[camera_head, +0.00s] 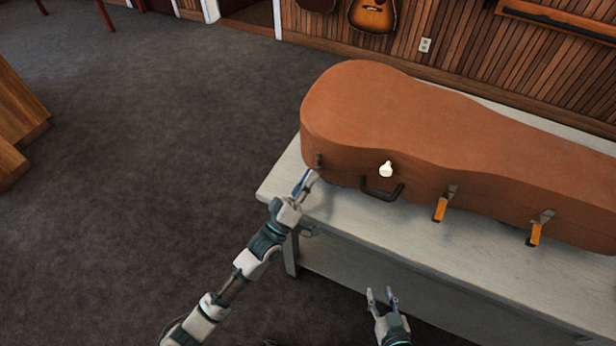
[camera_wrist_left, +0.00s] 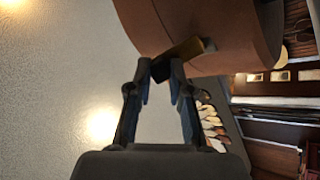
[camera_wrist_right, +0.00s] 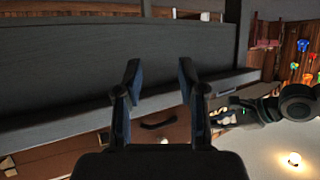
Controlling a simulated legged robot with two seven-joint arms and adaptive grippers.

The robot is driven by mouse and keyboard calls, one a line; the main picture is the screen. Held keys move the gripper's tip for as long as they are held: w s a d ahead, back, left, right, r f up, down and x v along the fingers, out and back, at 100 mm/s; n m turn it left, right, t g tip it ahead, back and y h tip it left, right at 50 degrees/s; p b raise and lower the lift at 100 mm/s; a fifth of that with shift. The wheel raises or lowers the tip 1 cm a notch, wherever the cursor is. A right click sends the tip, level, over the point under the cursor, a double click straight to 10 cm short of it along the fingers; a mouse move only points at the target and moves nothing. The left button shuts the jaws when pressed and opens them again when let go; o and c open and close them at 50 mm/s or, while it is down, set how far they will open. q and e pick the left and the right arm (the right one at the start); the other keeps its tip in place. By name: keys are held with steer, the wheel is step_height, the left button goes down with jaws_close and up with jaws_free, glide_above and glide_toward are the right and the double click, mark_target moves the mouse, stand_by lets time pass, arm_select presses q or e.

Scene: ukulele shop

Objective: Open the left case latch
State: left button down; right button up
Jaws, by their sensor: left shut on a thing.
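The brown guitar case (camera_head: 400,120) lies closed on a grey-white bench. The left case latch (camera_head: 318,160) is at the left end of its front side; its lower part is mostly hidden by my left gripper (camera_head: 306,182). In the left wrist view, the yellowish-brown latch flap (camera_wrist_left: 182,49) sticks out from the case, and my left gripper (camera_wrist_left: 160,72) has its fingertips closed on the flap's end. My right gripper (camera_head: 382,298) is open and empty, in front of the bench and apart from the case. It also shows open in the right wrist view (camera_wrist_right: 160,70).
Two more latches with orange flaps, a middle one (camera_head: 441,208) and a right one (camera_head: 537,231), are on the case front. A dark handle (camera_head: 382,193) and a pale round fitting (camera_head: 386,169) are there too. The bench top (camera_head: 420,232) is bare in front of the case.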

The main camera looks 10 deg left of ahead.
arm_select(q)
steer(key=shift+f+h+b, duration=0.3)
arm_select(e)
steer(key=shift+w+a+r+t, duration=0.2)
steer(key=shift+w+r+t, duration=0.15)
steer(key=shift+r+t, duration=0.2)
steer(key=shift+w+a+r+t, duration=0.15)
steer(key=shift+w+r+t, duration=0.2)
steer(key=shift+r+t, duration=0.15)
arm_select(q)
steer(key=c, duration=1.1)
jaws_free()
steer(key=shift+w+d, duration=0.1)
steer(key=shift+d, duration=0.05)
steer(key=shift+o, duration=0.2)
steer(key=shift+d+r, duration=0.1)
arm_select(e)
steer(key=shift+w+d, duration=0.15)
steer(key=shift+d, duration=0.05)
arm_select(q)
steer(key=v, duration=1.2)
arm_select(e)
steer(key=shift+a, duration=0.1)
